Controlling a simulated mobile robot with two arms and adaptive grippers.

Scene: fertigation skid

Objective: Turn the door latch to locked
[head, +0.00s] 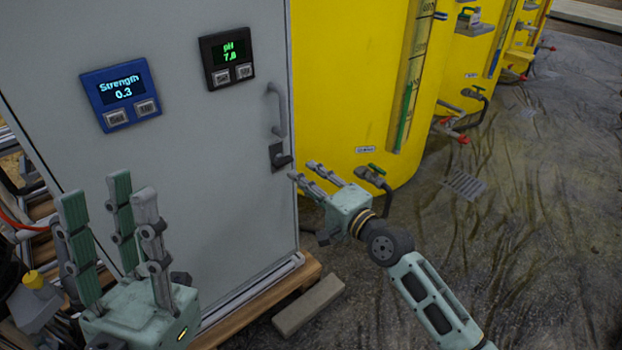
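The grey cabinet door (190,190) fills the left half of the head view. Its dark door latch (281,157) sits near the right edge of the door, below a grey pull handle (277,108). The latch's short lever points to the right. My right gripper (302,170) is just right of the latch, its fingers pointing left toward it; it appears open, with a gap between the fingers, and I cannot tell if a fingertip touches the lever. My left gripper (108,205) is open and empty, fingers up, in front of the lower left of the door.
A blue Strength display (121,94) and a black pH display (227,57) are on the door. Yellow tanks (340,80) with valves stand to the right. A loose block (308,305) lies by the wooden base. The right floor is mostly clear.

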